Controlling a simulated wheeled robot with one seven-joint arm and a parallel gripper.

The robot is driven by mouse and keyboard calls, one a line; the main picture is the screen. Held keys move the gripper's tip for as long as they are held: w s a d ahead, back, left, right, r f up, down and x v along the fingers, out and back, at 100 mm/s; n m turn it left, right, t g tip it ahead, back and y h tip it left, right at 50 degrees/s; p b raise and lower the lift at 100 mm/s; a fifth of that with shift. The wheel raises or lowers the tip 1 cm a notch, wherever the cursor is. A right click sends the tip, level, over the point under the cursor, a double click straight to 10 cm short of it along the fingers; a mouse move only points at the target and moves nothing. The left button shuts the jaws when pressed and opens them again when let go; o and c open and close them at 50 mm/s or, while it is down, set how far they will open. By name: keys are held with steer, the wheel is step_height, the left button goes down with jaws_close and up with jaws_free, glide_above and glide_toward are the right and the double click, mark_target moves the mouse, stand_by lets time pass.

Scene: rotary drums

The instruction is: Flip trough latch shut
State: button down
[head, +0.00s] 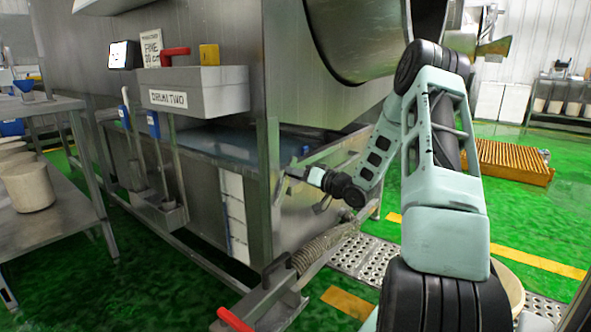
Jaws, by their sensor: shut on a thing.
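The steel trough (300,219) stands under the drum housing and holds dark blue-grey liquid. My gripper (291,176) is at the trough's near corner, beside the upright steel post, with my arm reaching in from the right. It is shut on a small, slim metal piece at this corner, which appears to be the trough latch (281,190). The latch is small and partly hidden by the gripper, so its exact position is unclear.
A grey box marked "DRUM TWO" (195,91) hangs on the housing. A ribbed hose (325,247) and a red-handled fitting (235,319) lie low in front. A steel table (62,215) is at left. Green floor is open between table and trough.

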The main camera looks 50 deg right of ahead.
steer(key=shift+w+d+f+m+p, duration=0.1)
steer(key=shift+d+f+m+p, duration=0.65)
steer(key=shift+f+m+p, duration=0.95)
steer(key=shift+s+d+f+m+p, duration=0.1)
steer(key=shift+d+f+m+p, duration=0.7)
steer(key=shift+f+m+p, duration=0.9)
steer(key=shift+w+d+f+m+p, duration=0.1)
steer(key=shift+d+f+m+p, duration=0.8)
steer(key=shift+m, duration=1.4)
steer(key=shift+a+f, duration=0.15)
steer(key=shift+f, duration=0.05)
steer(key=c, duration=1.3)
jaws_free()
steer(key=shift+r, duration=0.1)
steer(key=s+p, duration=0.1)
steer(key=s, duration=0.4)
steer(key=s+d, duration=0.1)
steer(key=s, duration=0.5)
steer(key=s+p, duration=0.1)
steer(key=s, duration=0.5)
steer(key=shift+s+d+p, duration=0.15)
steer(key=shift+s+p, duration=0.05)
steer(key=shift+p, duration=0.1)
